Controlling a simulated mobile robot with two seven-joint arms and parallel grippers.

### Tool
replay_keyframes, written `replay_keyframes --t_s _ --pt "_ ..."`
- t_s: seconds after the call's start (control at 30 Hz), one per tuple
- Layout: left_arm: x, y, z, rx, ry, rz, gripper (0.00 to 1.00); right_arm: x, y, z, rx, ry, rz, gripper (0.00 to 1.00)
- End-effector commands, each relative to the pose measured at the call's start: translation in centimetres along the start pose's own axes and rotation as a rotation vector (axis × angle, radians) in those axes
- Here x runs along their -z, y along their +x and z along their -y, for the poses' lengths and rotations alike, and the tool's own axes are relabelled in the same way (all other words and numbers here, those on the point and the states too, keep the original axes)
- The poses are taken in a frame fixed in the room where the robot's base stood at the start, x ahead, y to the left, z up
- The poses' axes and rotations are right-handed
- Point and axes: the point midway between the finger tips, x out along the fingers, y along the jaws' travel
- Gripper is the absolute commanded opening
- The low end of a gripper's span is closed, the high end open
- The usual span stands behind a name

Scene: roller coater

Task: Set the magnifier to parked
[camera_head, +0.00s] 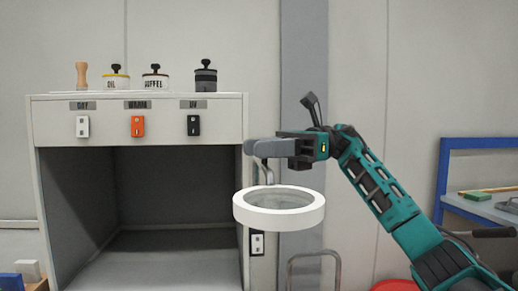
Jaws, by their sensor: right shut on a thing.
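The magnifier (280,218) is a white ring with a greyish lens, hanging in front of the right edge of the white cabinet. A grey curved bracket (267,173) rises from its rim to a grey arm piece (270,148). My right gripper (262,148), on a teal arm coming in from the right, is shut at the top of this bracket, above the ring. The exact contact between the fingers and the bracket is hard to make out. My left gripper is not in view.
The white cabinet (215,120) has an open dark bay and switches labelled DAY, WARM and UV. Another switch (257,243) sits below the ring. Pots and a wooden pestle stand on top. A blue-framed shelf (447,165) is at right, and a red round object (395,286) is low.

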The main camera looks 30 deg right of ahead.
Motion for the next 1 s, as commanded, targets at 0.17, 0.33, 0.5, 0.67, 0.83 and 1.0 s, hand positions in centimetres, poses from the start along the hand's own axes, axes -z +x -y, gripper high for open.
replay_keyframes --t_s 0.17,0.33,0.5,0.67,0.83,1.0 --pt "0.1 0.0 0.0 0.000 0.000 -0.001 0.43 -0.8 -0.3 -0.1 0.008 -0.010 0.016 0.00" --pt "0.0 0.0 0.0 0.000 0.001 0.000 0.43 -0.7 -0.3 -0.1 0.008 -0.009 0.015 0.37" --pt "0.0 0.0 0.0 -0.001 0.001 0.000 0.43 -0.5 -0.2 0.0 0.005 -0.006 0.010 0.45" --pt "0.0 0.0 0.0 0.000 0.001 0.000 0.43 -0.3 -0.2 0.0 0.004 -0.004 0.007 0.45" --pt "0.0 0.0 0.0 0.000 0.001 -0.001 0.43 -0.3 -1.8 0.0 0.007 -0.003 0.007 0.45" --pt "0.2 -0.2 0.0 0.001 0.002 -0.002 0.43 -0.5 -5.2 0.0 0.007 -0.003 0.010 0.45"
